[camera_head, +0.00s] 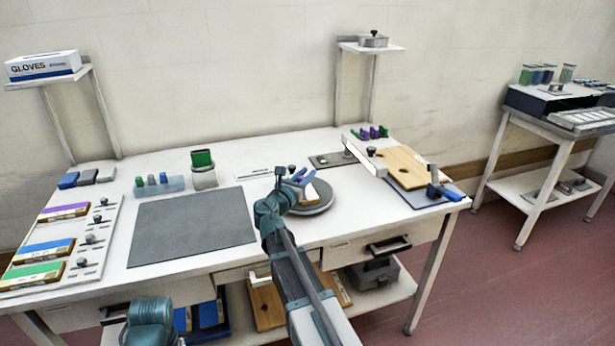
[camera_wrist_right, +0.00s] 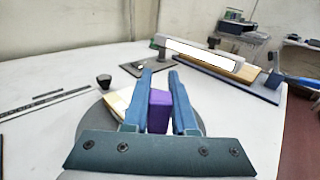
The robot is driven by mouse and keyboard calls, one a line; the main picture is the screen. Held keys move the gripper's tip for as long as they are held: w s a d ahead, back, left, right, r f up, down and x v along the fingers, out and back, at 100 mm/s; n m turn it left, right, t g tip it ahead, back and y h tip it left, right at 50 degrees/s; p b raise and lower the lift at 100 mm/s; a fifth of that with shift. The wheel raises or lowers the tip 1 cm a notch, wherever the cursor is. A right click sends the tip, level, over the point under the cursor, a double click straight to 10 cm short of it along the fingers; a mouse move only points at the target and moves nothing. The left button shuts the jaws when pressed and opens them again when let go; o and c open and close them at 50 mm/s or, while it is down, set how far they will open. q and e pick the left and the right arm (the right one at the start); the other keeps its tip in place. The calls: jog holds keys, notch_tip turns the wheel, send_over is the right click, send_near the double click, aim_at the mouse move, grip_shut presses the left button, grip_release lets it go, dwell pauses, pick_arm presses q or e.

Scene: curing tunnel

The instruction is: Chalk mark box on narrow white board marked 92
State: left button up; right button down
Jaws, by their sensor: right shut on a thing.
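My right gripper (camera_head: 297,182) is over the grey round plate (camera_head: 322,207) at the table's front. In the right wrist view its blue fingers (camera_wrist_right: 160,88) are shut on a purple block (camera_wrist_right: 158,112), perhaps chalk. A pale wooden piece (camera_wrist_right: 118,103) lies on the plate, left of the fingers and partly hidden by them. A narrow white board (camera_wrist_right: 200,54) stands on edge at the right; it also shows in the head view (camera_head: 357,152). I cannot read a 92 on any board.
A wooden board (camera_head: 405,165) with a hole lies at the table's right, with a clamp (camera_head: 436,183) before it. A dark grey mat (camera_head: 190,225) lies left of the plate. A cup with a green block (camera_head: 203,167) stands behind the mat. Colour-striped boxes (camera_head: 45,248) lie far left.

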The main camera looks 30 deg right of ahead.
jog(key=r, duration=0.1)
jog(key=r+p, duration=0.1)
jog(key=r, duration=0.1)
jog(key=shift+s+a+r, duration=0.1)
jog(key=shift+s+r, duration=0.05)
jog(key=shift+s, duration=0.15)
pick_arm(q)
notch_tip(320, 180, up, 7)
jog(key=p, duration=0.5)
jog(key=shift+s, duration=0.15)
pick_arm(e)
notch_tip(320, 180, up, 4)
jog(key=shift+w+r, duration=0.1)
jog(key=shift+r, duration=0.1)
